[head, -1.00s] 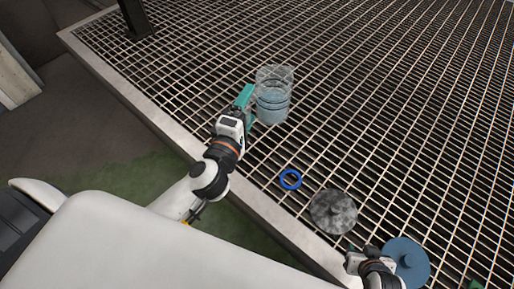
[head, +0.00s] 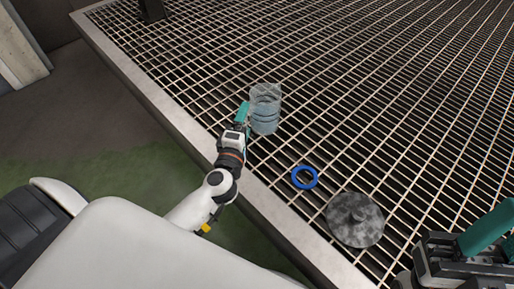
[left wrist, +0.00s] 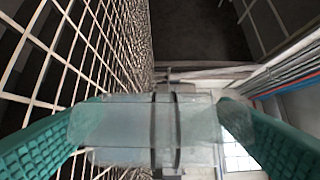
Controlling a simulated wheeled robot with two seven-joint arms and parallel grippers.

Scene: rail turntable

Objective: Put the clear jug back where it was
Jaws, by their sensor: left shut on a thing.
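The clear jug (head: 265,117) is a see-through ribbed cylinder with a bluish lower part. It is upright over the metal grating in the head view. My left gripper (head: 245,113) is shut on it from its left side. In the left wrist view the jug (left wrist: 150,125) lies between the two teal fingers of my left gripper (left wrist: 150,128). I cannot tell whether its base touches the grating. My right gripper (head: 488,230) is large at the lower right of the head view, with one teal finger showing, apart from the jug.
A blue ring (head: 304,177) and a grey mottled round lid-like disc (head: 355,219) lie on the grating (head: 400,110) toward its near edge. A dark post (head: 151,10) stands at the far left corner. The grating behind the jug is clear.

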